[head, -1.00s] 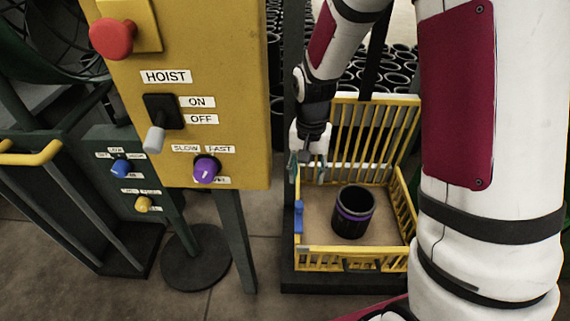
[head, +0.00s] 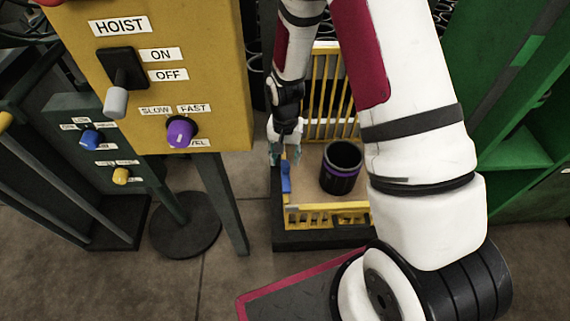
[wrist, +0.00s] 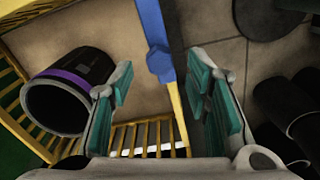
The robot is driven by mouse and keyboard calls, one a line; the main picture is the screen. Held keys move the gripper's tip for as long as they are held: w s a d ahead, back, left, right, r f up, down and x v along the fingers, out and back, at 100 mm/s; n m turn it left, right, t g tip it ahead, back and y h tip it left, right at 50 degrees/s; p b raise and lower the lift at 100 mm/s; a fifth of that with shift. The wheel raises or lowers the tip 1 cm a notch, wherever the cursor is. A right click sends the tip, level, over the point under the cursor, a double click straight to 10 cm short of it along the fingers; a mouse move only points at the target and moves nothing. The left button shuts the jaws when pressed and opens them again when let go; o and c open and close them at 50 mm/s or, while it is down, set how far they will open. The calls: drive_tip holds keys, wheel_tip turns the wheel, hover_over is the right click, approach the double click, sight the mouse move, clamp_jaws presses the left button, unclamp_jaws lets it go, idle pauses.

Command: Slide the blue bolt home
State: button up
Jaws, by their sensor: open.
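The blue bolt (head: 285,177) sits on the left side of the yellow cage, near its front left corner. In the wrist view the blue bolt (wrist: 157,45) runs from the top edge down to a rounded knob, along the yellow cage rail. My gripper (head: 285,158) is just behind and above the bolt in the head view. In the wrist view my gripper (wrist: 165,95) is open, its teal pads on either side of the rail's line and apart from the bolt. Nothing is between the pads' faces that I can see gripped.
A black sleeve with a purple band (head: 340,168) stands in the yellow cage (head: 325,214), right of my gripper. The yellow hoist panel (head: 190,70) on its post stands at left. Green shelving (head: 510,100) is at right. Bare floor lies between post and cage.

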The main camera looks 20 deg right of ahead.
sight(285, 164)
drive_tip(key=shift+f+b, duration=0.3)
drive_tip(key=shift+f, duration=1.2)
clamp_jaws()
